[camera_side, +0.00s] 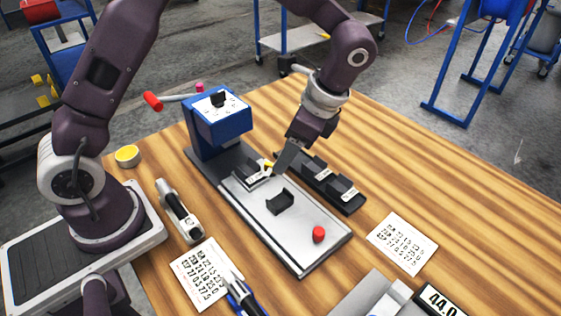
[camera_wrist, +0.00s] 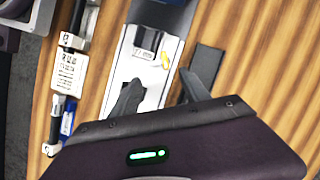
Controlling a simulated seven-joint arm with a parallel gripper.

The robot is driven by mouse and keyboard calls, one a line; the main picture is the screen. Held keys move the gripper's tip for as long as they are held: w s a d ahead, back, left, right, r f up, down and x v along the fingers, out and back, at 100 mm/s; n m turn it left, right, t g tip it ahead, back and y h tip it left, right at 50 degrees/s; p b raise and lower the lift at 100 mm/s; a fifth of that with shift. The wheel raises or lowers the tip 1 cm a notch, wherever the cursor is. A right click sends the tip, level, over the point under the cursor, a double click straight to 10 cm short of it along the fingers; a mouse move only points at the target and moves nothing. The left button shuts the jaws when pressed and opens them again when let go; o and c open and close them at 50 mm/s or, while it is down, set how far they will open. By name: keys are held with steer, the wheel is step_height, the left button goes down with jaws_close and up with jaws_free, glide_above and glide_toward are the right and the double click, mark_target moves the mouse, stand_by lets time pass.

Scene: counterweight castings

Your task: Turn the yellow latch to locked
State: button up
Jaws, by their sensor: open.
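The yellow latch (camera_side: 268,165) is a small yellow piece beside a labelled casting (camera_side: 252,176) on the light metal plate (camera_side: 300,241). In the wrist view the latch (camera_wrist: 166,61) lies ahead of my fingers, between their lines and nearer the right one. My gripper (camera_side: 279,167) is low over the plate, very close to the latch; contact cannot be told. In the wrist view my gripper (camera_wrist: 160,88) is open, its two dark fingers apart with nothing between the tips. The latch's exact angle is too small to read, and my fingers partly cover that area in the side view.
A blue housing (camera_side: 222,127) with a red-handled lever (camera_side: 153,101) stands behind the plate. A black bracket (camera_side: 280,202) and a red button (camera_side: 319,234) are on the plate. A dark tray with castings (camera_side: 346,203) lies close right.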

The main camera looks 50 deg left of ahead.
mark_target(270, 172)
steer(key=shift+v, duration=0.8)
steer(key=shift+w+d+r, duration=0.1)
steer(key=shift+d+r, duration=0.1)
steer(key=shift+d, duration=0.05)
steer(key=shift+c, duration=1.1)
steer(key=shift+t+h, duration=0.4)
steer(key=shift+h, duration=0.4)
steer(key=d+r, duration=0.1)
steer(key=d, duration=0.1)
steer(key=w+d+r, duration=0.1)
steer(key=r, duration=0.1)
steer(key=shift+d+r, duration=0.1)
steer(key=shift+d, duration=0.3)
steer(key=c, duration=0.7)
steer(key=shift+a+f, duration=0.1)
steer(key=shift+f, duration=0.25)
jaws_close()
steer(key=x, duration=0.9)
steer(key=shift+r, duration=0.1)
steer(key=a, duration=0.1)
steer(key=s+a, duration=0.1)
steer(key=a, duration=0.1)
steer(key=shift+s+f, duration=0.2)
steer(key=shift+s, duration=0.15)
steer(key=shift+s+a, duration=0.2)
steer(key=shift+a, duration=0.15)
